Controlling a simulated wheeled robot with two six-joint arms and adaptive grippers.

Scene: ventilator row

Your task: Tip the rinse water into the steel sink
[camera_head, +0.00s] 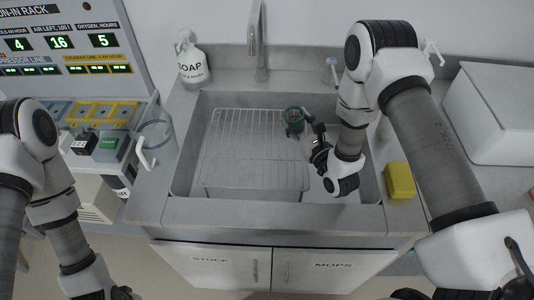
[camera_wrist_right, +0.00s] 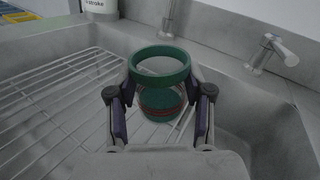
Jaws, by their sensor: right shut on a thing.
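My right gripper (camera_head: 303,128) is shut on a small clear cup with a green rim (camera_head: 293,115), held over the right part of the steel sink (camera_head: 340,205). In the right wrist view the fingers (camera_wrist_right: 160,105) stand on either side of the cup (camera_wrist_right: 160,55), and its open mouth shows. Green and a reddish band show lower in the cup; I cannot make out a water level. The cup's tilt is hard to tell. My left gripper (camera_head: 122,293) is at the bottom edge, mostly cut off, away from the sink.
A wire rack (camera_head: 250,150) fills the left and middle of the basin. A tap (camera_head: 258,45) and soap bottle (camera_head: 191,60) stand behind. A yellow sponge (camera_head: 400,180) lies on the right rim. A clear jug (camera_head: 155,140) stands left, beside the run-in rack panel (camera_head: 70,45).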

